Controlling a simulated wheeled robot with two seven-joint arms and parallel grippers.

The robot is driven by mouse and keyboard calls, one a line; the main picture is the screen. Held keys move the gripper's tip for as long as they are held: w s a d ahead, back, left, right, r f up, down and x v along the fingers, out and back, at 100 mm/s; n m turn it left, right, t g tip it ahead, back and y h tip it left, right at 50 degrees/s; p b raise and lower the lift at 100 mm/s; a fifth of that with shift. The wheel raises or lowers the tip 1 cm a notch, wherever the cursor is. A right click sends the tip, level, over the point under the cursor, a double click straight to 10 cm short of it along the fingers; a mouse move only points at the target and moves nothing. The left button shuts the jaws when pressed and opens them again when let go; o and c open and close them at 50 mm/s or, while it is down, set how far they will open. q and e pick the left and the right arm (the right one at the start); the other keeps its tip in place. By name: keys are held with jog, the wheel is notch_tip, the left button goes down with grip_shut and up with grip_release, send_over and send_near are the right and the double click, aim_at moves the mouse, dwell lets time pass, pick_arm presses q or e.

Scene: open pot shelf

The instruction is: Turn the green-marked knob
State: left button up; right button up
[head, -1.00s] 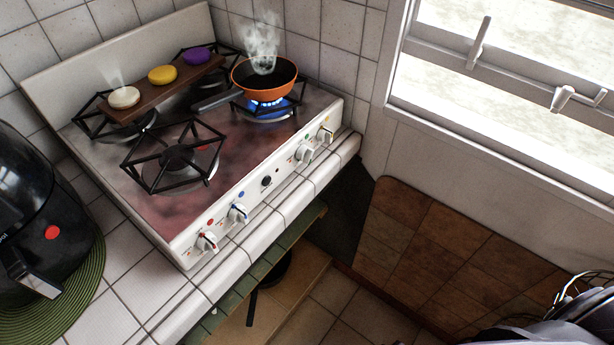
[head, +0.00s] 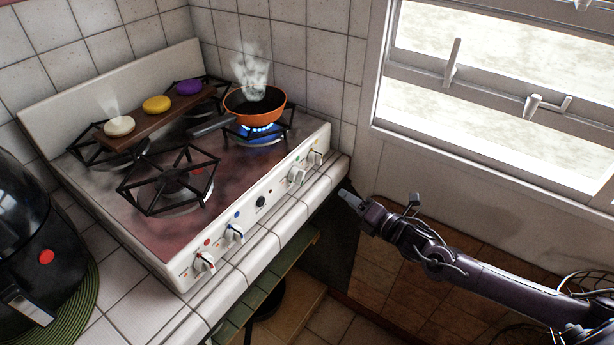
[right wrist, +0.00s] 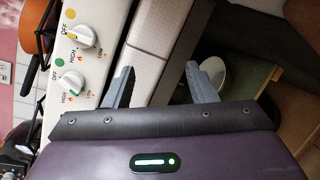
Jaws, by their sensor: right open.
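The green-marked knob (head: 297,175) is white and sits on the stove's front panel, second from the far right end. In the right wrist view the same knob (right wrist: 70,83) shows at left, with its green dot above it. My right gripper (head: 347,198) reaches in from the right, in front of the counter edge and apart from the knob. In the right wrist view its two fingers (right wrist: 163,82) are spread, with nothing between them. The knob lies to the left of both fingers there. My left gripper is in neither view.
A yellow-marked knob (head: 315,157) is beside the green one; blue-marked (head: 234,232) and red-marked (head: 203,262) knobs are nearer. An orange pan (head: 271,114) steams over a lit blue flame. A tiled counter edge (head: 274,243) runs below the panel. A black appliance (head: 25,225) stands left.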

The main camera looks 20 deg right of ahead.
aim_at(298, 176)
jog(key=s+a+r+n+g+y, duration=0.1)
jog(key=s+a+r+n+y, duration=0.2)
jog(key=a+r+n+y, duration=0.5)
jog(key=w+a+r+h, duration=0.1)
jog(key=w, duration=0.1)
jog(key=w+a+h+p, duration=0.1)
jog(key=w, duration=0.1)
jog(key=w+a+r+h, duration=0.1)
jog(key=shift+w+a+r+n+p, duration=0.25)
jog(key=shift+w+r+n+p, duration=0.05)
jog(key=shift+w+n, duration=0.1)
jog(key=c, duration=0.9)
